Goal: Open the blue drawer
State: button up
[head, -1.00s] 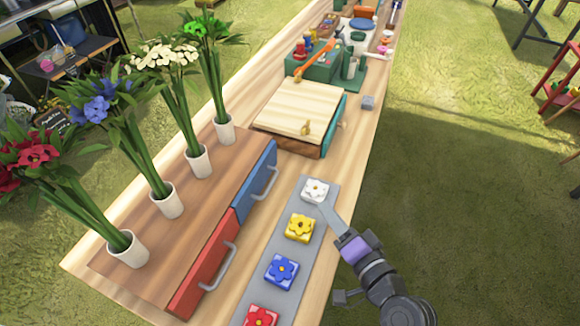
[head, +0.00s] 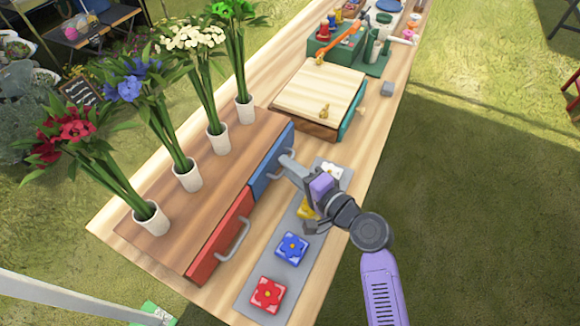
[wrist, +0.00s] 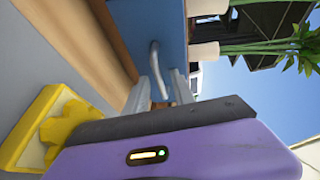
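The blue drawer (head: 268,168) is in the front of the wooden cabinet, beside the red drawer (head: 222,238), and looks flush with it. In the wrist view the blue drawer's face (wrist: 167,18) fills the upper middle. Its grey bar handle (wrist: 155,62) stands out from it. My gripper (head: 285,163) is at the blue drawer's front. In the wrist view my gripper (wrist: 157,90) shows its two fingers apart, with the handle's lower end between them. I cannot tell whether either finger touches the handle. In the head view my gripper partly covers the handle.
A grey strip (head: 272,255) with white, yellow, blue and red flower tiles lies before the drawers, under my wrist. Several white vases (head: 186,176) with flowers stand on the cabinet (head: 160,235). A wooden box (head: 318,90) sits behind. Grass to the right is open.

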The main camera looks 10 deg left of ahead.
jog(key=shift+w+a, duration=0.1)
grip_shut()
jog(key=shift+f, duration=0.1)
dwell(1.3)
